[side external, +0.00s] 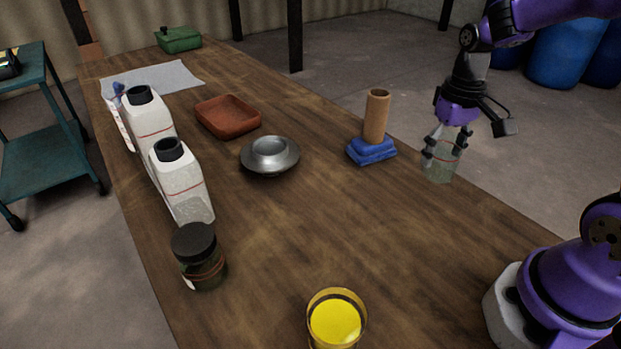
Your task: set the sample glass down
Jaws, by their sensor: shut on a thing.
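The sample glass (439,168) is a clear, greenish glass with a thin red line around it. It is at the right edge of the wooden table (330,215), just right of the folded blue cloth. My gripper (443,150) points down and is shut on the glass near its upper part. The glass looks upright. I cannot tell whether its base touches the table or hangs slightly above it.
A cardboard tube (376,117) stands on a blue cloth (371,151) left of my gripper. A metal dish (270,156), terracotta tray (228,116), two white bottles (183,182), dark-lidded jar (198,256) and yellow-filled glass (335,320) stand around. The table's middle is clear.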

